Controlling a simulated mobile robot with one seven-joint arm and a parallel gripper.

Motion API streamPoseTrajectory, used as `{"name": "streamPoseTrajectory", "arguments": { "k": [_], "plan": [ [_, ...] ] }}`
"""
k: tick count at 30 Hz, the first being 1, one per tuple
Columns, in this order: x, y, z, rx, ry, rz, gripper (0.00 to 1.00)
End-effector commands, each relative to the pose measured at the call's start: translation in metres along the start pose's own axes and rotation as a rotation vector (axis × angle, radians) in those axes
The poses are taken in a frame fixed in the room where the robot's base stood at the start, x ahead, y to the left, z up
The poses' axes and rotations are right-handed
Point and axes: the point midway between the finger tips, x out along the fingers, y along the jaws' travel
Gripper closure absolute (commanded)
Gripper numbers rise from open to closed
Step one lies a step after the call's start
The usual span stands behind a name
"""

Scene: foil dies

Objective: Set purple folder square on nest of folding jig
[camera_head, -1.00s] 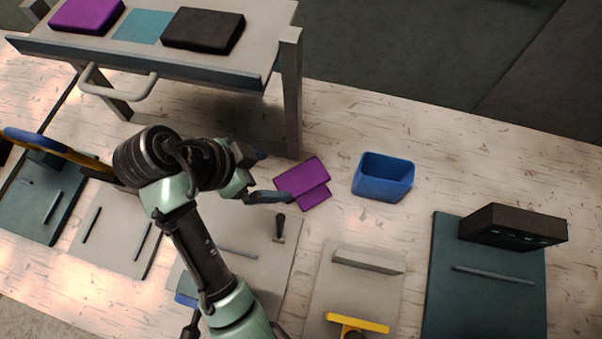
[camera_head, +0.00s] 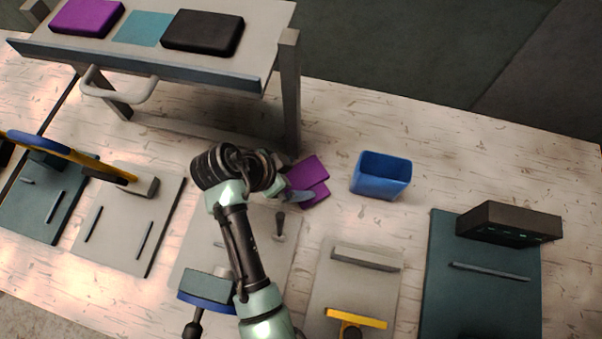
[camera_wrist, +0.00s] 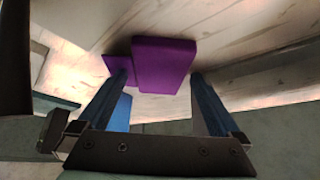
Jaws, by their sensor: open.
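The purple folder (camera_head: 308,180) lies on the pale bench top, behind the middle grey plate. It looks like two overlapping purple panels. In the wrist view the purple folder (camera_wrist: 163,65) shows between and beyond my fingertips. My gripper (camera_head: 291,185) is open at the folder's left side; the wrist view shows my gripper (camera_wrist: 158,80) with its two blue-grey fingers spread apart and nothing visibly clamped. Part of the folder's left side is hidden by my gripper in the head view. I cannot tell for sure which bench fixture is the folding jig or where its nest is.
A blue bin (camera_head: 381,176) stands right of the folder. A raised shelf (camera_head: 262,60) holds purple, teal and black pieces at the back left. A grey plate with a yellow bar (camera_head: 356,319) and a teal plate with a black box (camera_head: 508,222) stand front right.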

Motion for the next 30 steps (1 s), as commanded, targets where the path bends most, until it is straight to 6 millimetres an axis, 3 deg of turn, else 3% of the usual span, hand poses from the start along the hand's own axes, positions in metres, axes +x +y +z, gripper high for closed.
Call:
{"name": "streamPoseTrajectory", "arguments": {
  "k": [2, 12, 15, 16, 17, 25, 30],
  "plan": [
    [0.0, 0.0, 0.0, 0.0, 0.0, 0.0, 0.02],
    [-0.001, 0.0, 0.0, 0.0, 0.001, 0.0, 0.63],
    [-0.001, 0.0, 0.0, 0.0, 0.001, 0.0, 0.79],
    [-0.001, 0.0, 0.0, 0.0, 0.001, -0.001, 0.79],
    [-0.001, 0.0, 0.0, 0.0, 0.001, -0.001, 0.88],
    [-0.003, -0.001, -0.004, 0.001, 0.001, -0.001, 0.89],
    [-0.009, -0.002, -0.018, 0.001, 0.001, -0.002, 0.89]
  ]
}}
